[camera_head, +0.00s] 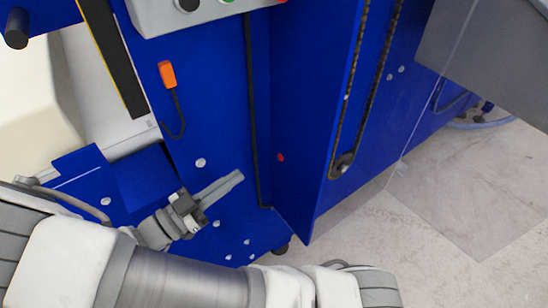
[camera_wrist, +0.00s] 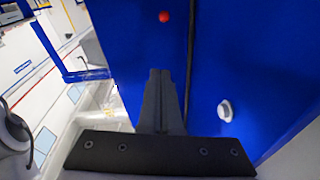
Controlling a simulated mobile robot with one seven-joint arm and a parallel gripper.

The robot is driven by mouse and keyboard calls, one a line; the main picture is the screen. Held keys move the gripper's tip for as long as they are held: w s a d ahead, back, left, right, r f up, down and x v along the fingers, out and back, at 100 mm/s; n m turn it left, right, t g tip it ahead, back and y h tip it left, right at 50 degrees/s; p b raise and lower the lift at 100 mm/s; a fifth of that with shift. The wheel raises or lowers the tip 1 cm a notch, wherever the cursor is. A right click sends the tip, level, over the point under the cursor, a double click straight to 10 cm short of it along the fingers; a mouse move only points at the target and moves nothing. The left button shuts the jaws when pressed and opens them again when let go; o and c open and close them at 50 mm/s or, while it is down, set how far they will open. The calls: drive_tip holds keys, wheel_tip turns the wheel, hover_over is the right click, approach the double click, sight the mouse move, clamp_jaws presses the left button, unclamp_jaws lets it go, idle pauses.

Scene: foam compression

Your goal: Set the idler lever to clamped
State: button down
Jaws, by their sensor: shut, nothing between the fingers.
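My gripper (camera_head: 239,176) is shut and empty, in front of the blue machine panel in the lower middle of the head view. Its closed fingers also show in the wrist view (camera_wrist: 160,72). A small red knob (camera_head: 281,157) sits on the blue panel, right of the fingertips and apart from them. A red ball (camera_wrist: 164,16) shows above the fingertips in the wrist view and looks like the same part. No lever arm can be made out at it, so I cannot tell the lever's position. A chain (camera_head: 375,80) runs down to a small sprocket (camera_head: 343,163) further right.
A black cable (camera_head: 252,110) runs down the blue panel. An orange handle (camera_head: 167,75) on a cord hangs at upper left. A grey bolt head (camera_wrist: 225,110) stands out right of the fingers. Clear floor (camera_head: 480,190) lies at right.

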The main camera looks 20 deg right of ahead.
drive_tip(key=b, duration=0.3)
approach(284, 153)
drive_tip(key=d+r, duration=0.2)
drive_tip(key=w+d+r, duration=0.1)
drive_tip(key=d+r, duration=0.1)
drive_tip(key=shift+w+d, duration=0.15)
drive_tip(key=shift+d, duration=0.1)
drive_tip(key=f, duration=0.1)
drive_tip(key=w+d+f+b, duration=0.1)
drive_tip(key=shift+w+d+f, duration=0.1)
drive_tip(key=shift+f, duration=0.25)
drive_tip(key=shift+w+d+f+b, duration=0.1)
drive_tip(key=shift+w+f+b, duration=0.05)
drive_tip(key=shift+f+b, duration=0.2)
